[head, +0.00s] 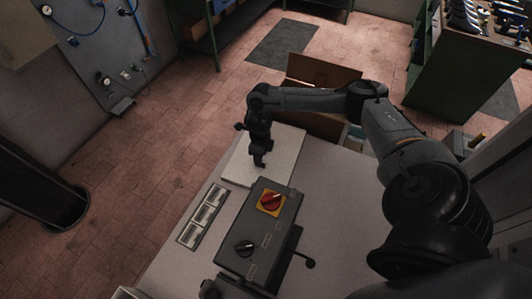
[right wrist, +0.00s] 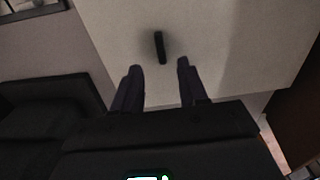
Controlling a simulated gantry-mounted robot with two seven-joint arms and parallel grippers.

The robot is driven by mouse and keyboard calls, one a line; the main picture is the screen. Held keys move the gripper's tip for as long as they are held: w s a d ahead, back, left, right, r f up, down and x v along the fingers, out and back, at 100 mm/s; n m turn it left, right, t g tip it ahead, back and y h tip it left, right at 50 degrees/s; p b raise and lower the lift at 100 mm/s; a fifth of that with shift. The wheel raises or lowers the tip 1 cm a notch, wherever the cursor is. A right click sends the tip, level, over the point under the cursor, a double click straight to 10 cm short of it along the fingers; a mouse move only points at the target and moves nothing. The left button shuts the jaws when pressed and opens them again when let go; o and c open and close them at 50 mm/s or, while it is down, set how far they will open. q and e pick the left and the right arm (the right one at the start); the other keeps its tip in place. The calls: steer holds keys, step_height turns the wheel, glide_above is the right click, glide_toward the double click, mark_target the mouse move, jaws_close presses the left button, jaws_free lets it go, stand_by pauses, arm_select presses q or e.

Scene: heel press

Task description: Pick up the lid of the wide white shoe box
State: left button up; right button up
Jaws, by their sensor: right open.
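The wide white shoe box shows from above as a pale, flat lid (head: 284,152) on the table, behind the dark control box. In the right wrist view the lid (right wrist: 230,50) fills much of the upper picture, with a short dark handle (right wrist: 160,47) on it. My right gripper (head: 259,163) points down over the lid. In the right wrist view its fingers (right wrist: 160,76) are apart and empty, with the handle beyond the tips, in line with the gap between them. The arm hides part of the lid in the head view. My left gripper is not in view.
A grey control box (head: 258,234) with a red knob and a black knob stands close in front of the lid. A panel with several white-framed windows (head: 203,215) lies to its left. An open brown carton (head: 318,78) stands beyond the table. The table's right part is clear.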

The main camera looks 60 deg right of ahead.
steer(key=shift+w+f+p, duration=0.2)
steer(key=shift+f+p, duration=0.5)
steer(key=shift+f, duration=1.8)
jaws_close()
